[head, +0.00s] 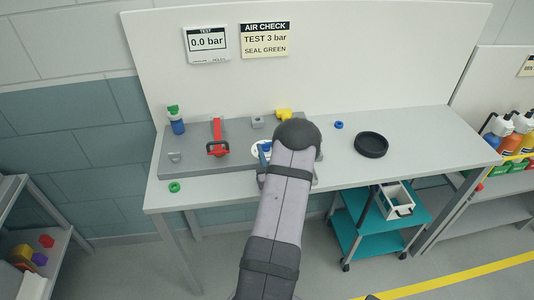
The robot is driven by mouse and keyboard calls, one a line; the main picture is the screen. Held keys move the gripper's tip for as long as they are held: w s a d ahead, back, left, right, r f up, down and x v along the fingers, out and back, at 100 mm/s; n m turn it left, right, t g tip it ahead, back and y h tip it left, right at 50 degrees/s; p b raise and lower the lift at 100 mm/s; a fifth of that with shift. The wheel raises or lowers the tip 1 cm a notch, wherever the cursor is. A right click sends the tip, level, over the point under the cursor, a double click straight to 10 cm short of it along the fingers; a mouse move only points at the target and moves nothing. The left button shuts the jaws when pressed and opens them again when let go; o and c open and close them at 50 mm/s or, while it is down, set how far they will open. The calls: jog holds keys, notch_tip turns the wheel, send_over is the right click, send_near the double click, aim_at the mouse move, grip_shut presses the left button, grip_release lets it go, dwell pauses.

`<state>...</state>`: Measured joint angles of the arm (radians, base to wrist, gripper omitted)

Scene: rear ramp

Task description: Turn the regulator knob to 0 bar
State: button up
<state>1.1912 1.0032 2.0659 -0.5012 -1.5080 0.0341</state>
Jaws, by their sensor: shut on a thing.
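The regulator knob (266,146) shows as a small blue part above a white round dial (256,153) on the grey panel (195,163). My arm covers most of it, so its pointer and scale cannot be read. My gripper (263,156) is at the knob, largely hidden by my wrist, and is shut on it. The test display (207,43) on the back board reads 0.0 bar. A sign beside it (265,40) reads AIR CHECK, TEST 3 bar, SEAL GREEN.
A green ring (174,187), blue ring (339,125) and black dish (371,145) lie on the bench. The bench's right end is clear.

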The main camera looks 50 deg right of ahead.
jog(key=shift+n+t+y, duration=0.4)
jog(key=shift+y, duration=0.1)
jog(key=o, duration=1)
jog(key=shift+o, duration=0.2)
jog(key=shift+s, duration=0.15)
jog(key=b+v, duration=0.2)
jog(key=v, duration=0.3)
jog(key=shift+s+a+f, duration=0.1)
jog(key=shift+s+a, duration=0.1)
jog(key=shift+s, duration=0.1)
jog(key=shift+s+a, duration=0.45)
jog(key=shift+s, duration=0.1)
